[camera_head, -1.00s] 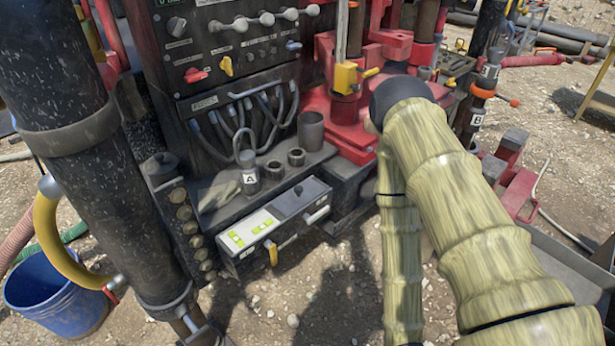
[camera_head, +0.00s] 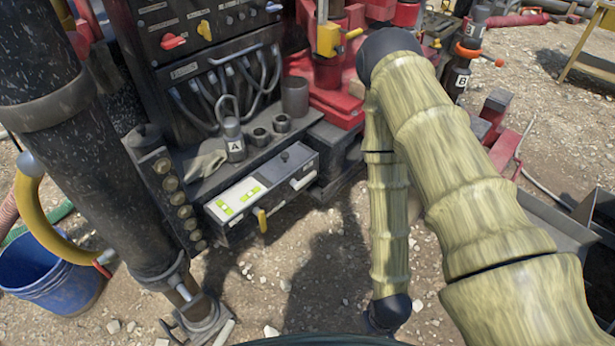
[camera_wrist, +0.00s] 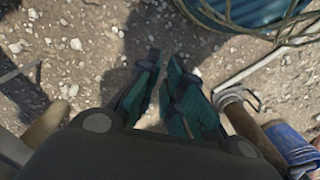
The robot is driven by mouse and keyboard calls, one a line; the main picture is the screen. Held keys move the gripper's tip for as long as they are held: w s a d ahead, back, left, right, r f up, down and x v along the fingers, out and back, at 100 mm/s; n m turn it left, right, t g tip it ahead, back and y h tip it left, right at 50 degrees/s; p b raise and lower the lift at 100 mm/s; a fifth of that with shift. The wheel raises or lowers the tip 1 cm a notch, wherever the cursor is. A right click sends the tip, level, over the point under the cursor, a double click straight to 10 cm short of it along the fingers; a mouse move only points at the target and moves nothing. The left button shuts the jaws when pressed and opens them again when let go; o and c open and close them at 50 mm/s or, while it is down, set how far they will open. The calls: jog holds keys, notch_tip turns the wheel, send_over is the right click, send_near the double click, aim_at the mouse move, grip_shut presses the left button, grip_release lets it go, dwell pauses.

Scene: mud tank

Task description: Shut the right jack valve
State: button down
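I cannot tell for sure which part is the right jack valve. The black control panel (camera_head: 205,30) carries a red knob (camera_head: 173,41) and a yellow knob (camera_head: 204,30), with a blue-grey lever (camera_head: 273,7) at its right. A low grey box (camera_head: 260,187) below has a small yellow handle (camera_head: 262,219) hanging from its front. A yellow valve block (camera_head: 327,40) with a side handle stands on the red machinery. My gripper (camera_wrist: 164,64) shows in the wrist view above bare gravel, with two teal fingers apart and nothing between them. In the head view it is hidden.
A black leg (camera_head: 75,110) stands at left, beside a blue bucket (camera_head: 50,280). Bottles A (camera_head: 235,146) and B (camera_head: 461,83) stand by the machinery. A blue round object (camera_wrist: 240,10) and pale pipe (camera_wrist: 262,66) lie near my gripper. Open gravel fills the front.

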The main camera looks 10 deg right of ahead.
jog(key=w+a+r+n+t+y+b, duration=0.15)
jog(key=w+r, duration=0.25)
jog(key=w, duration=0.8)
jog(key=w+a+r+n+t+y+b, duration=0.1)
jog(key=w+a+r+n+t+y, duration=0.2)
jog(key=w, duration=1)
jog(key=w+d+r+n+t+b, duration=0.1)
jog(key=w+d+r+n+t, duration=0.1)
jog(key=w+r, duration=1.6)
jog(key=shift+w+r+n+b, duration=0.3)
jog(key=shift+r+n, duration=0.25)
jog(key=shift+r, duration=0.25)
jog(key=shift+t+y, duration=0.25)
